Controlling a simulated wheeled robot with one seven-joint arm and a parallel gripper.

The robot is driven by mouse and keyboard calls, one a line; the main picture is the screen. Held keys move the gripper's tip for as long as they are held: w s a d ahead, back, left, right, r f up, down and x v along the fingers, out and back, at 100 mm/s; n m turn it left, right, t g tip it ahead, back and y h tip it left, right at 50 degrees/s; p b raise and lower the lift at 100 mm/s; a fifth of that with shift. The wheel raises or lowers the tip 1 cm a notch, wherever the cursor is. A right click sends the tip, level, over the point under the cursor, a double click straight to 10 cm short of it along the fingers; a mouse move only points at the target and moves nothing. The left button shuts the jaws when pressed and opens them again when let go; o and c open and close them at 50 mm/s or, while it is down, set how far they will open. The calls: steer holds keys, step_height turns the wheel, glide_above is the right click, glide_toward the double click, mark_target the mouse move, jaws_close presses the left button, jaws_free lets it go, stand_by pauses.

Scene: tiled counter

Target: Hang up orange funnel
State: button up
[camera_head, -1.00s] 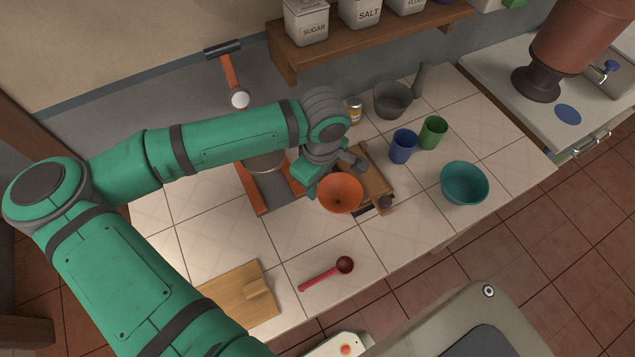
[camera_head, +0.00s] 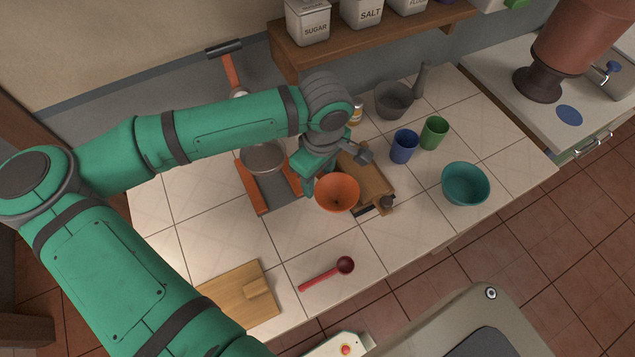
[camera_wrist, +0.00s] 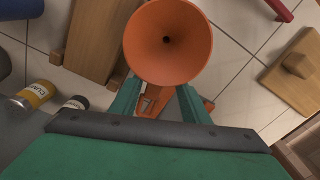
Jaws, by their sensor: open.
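The orange funnel (camera_head: 337,193) is upright beside a wooden box on the tiled counter, its wide mouth facing up. In the wrist view the funnel (camera_wrist: 168,40) lies just beyond my fingertips, with its dark spout hole showing. My gripper (camera_head: 322,180) is at the funnel's left rim, partly hidden by my wrist. In the wrist view my gripper (camera_wrist: 158,100) has its fingers spread, with an orange part between them; I cannot tell whether they touch it. A dark bar with an orange strip (camera_head: 230,72) stands before the wall; my arm hides its lower end.
A wooden box (camera_head: 368,178) is right of the funnel. An orange-framed stand with a metal pan (camera_head: 264,157) is left. Blue (camera_head: 404,147) and green (camera_head: 434,132) cups, a teal bowl (camera_head: 466,184), a red scoop (camera_head: 327,274) and a cutting board (camera_head: 240,295) lie around. Front-middle tiles are clear.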

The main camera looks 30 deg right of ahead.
steer(key=r, duration=0.9)
steer(key=shift+s+d, duration=0.15)
steer(key=shift+s, duration=0.05)
